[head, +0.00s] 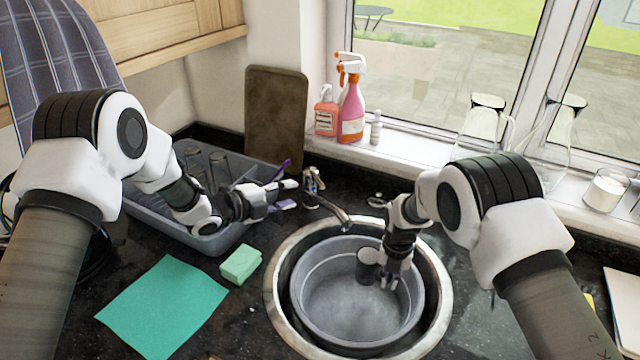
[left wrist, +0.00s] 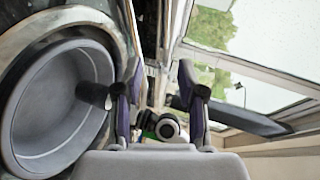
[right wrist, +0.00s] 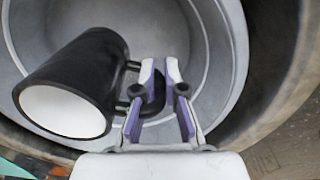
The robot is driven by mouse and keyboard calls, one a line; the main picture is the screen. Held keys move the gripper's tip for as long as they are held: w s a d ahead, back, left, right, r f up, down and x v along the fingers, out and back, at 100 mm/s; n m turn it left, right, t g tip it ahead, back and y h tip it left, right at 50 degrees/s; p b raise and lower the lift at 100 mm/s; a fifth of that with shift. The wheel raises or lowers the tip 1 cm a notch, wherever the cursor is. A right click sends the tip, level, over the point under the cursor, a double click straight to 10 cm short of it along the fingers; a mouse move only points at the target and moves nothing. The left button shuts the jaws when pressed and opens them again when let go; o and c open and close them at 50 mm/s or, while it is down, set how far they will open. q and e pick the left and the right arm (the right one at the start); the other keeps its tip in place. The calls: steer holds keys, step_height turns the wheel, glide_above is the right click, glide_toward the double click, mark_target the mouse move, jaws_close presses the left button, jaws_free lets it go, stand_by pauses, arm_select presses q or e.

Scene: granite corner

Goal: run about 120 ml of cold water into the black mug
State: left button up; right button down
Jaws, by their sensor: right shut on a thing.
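The black mug (head: 367,266) is upright over the grey basin (head: 318,318) in the round sink. My right gripper (head: 388,280) is shut on the mug's handle. In the right wrist view the fingers (right wrist: 160,90) close on the handle, and the black mug (right wrist: 90,70) shows a pale inside. The tap (head: 316,188) stands behind the sink, its spout (head: 343,218) reaching over the basin's back edge. My left gripper (head: 292,194) is open just left of the tap body. In the left wrist view its fingers (left wrist: 160,95) stand apart. I see no water running.
A grey dish rack (head: 240,225) with glasses lies under my left arm. A green sponge (head: 240,263) and a teal cloth (head: 165,305) lie left of the sink. Spray bottles (head: 351,115) and glass vessels stand on the sill. A brown board (head: 275,120) leans at the corner.

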mark_target(320, 181)
arm_select(q)
steer(key=x, duration=1.1)
steer(key=shift+w+r, duration=0.2)
steer(key=shift+w, duration=0.35)
jaws_close()
